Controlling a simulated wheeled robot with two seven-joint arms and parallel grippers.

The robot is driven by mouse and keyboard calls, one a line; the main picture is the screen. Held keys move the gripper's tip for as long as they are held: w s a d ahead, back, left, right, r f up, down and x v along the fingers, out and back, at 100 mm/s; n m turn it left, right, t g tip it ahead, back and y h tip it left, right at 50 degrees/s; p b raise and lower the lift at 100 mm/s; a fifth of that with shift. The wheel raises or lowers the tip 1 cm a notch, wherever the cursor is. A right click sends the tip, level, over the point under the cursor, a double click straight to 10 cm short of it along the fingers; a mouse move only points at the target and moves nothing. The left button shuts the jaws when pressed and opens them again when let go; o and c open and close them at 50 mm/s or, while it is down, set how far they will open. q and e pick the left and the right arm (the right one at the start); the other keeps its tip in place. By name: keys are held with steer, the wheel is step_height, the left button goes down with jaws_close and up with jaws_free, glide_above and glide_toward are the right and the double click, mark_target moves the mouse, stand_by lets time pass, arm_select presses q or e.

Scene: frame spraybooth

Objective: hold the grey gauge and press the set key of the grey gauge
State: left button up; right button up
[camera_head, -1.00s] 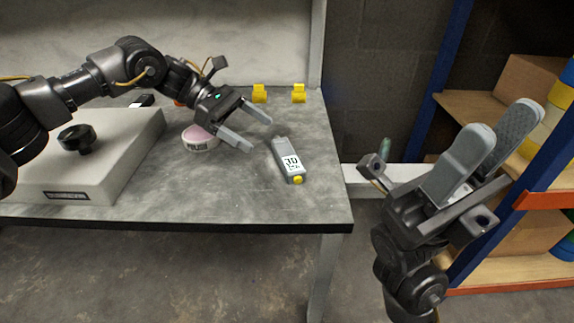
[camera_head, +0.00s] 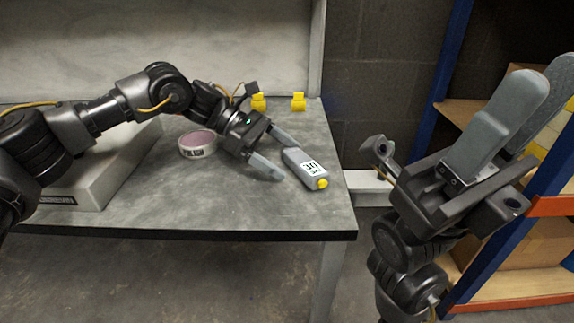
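The grey gauge (camera_head: 300,164) lies on the grey table near its right edge, slanting down to the right. Its white display (camera_head: 311,168) faces up. A yellow part (camera_head: 322,184) is at its near end; I cannot tell whether this is the set key. My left gripper (camera_head: 288,161) is open at the gauge's far-left end. One finger is beside or behind that end and the other is to its near left, apart from the gauge. My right gripper (camera_head: 530,85) is raised at the right, off the table, fingers apart and empty.
A round pink-topped container (camera_head: 197,145) stands left of the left gripper. A pale box (camera_head: 105,180) is at the table's left, partly behind my arm. Two yellow pieces (camera_head: 298,102) are at the back. A blue-and-orange shelf rack (camera_head: 447,70) stands at the right.

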arm_select(q)
steer(key=shift+r, duration=0.1)
steer(key=c, duration=1.3)
